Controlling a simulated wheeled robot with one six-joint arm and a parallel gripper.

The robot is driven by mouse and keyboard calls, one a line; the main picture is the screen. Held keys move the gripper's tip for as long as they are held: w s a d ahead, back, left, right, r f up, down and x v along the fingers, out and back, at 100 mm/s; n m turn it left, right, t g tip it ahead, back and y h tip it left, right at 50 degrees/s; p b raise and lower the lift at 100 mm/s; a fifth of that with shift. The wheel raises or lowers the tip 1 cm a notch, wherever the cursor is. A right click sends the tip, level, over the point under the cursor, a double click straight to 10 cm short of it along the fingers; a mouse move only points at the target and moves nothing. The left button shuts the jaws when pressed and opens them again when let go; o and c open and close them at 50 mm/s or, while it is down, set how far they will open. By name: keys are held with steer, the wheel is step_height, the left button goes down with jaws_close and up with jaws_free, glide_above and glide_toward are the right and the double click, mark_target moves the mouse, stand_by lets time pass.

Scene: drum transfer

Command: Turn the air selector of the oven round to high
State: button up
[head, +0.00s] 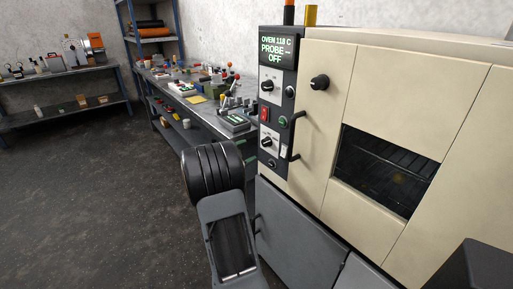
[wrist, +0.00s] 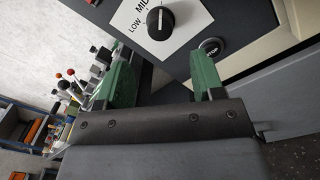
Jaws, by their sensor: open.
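The air selector is a round black knob on a white plate on the oven's (head: 400,95) dark control panel. In the head view it is the lower knob (head: 267,142). In the wrist view the knob (wrist: 160,22) shows a pale pointer line running roughly up the picture, near MID. LOW reads to its left; HIGH is out of frame. My gripper (wrist: 163,72) is open and empty, its two green fingers apart. The knob lies beyond the fingertips, apparently untouched. In the head view my arm hides the gripper.
On the panel are an upper knob (head: 267,86), a red switch (head: 265,114) and a display (head: 277,50) reading "OVEN 118 C, PROBE – OFF". A door handle (head: 299,135) projects nearby. A cluttered bench (head: 200,100) stands left.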

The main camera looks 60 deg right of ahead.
steer(key=shift+v, duration=2.9)
steer(key=s+a+f+m+y, duration=0.2)
steer(key=s+f+y, duration=0.15)
steer(key=f, duration=0.25)
steer(key=s+a+m+y+p, duration=0.35)
steer(key=a+y, duration=0.25)
steer(key=a, duration=0.3)
steer(key=s+a+r+t+y+p, duration=0.1)
steer(key=a+r+t+y+p, duration=0.3)
steer(key=a+r, duration=0.5)
steer(key=s+a+r+m+t+y+p, duration=0.1)
steer(key=a+r+t+y+p, duration=0.3)
steer(key=a, duration=1.3)
step_height(320, 180, up, 6)
steer(key=t+p, duration=0.1)
steer(key=p, duration=0.3)
steer(key=shift+s+r+p, duration=0.2)
steer(key=shift+s+p, duration=0.1)
steer(key=shift+p, duration=0.05)
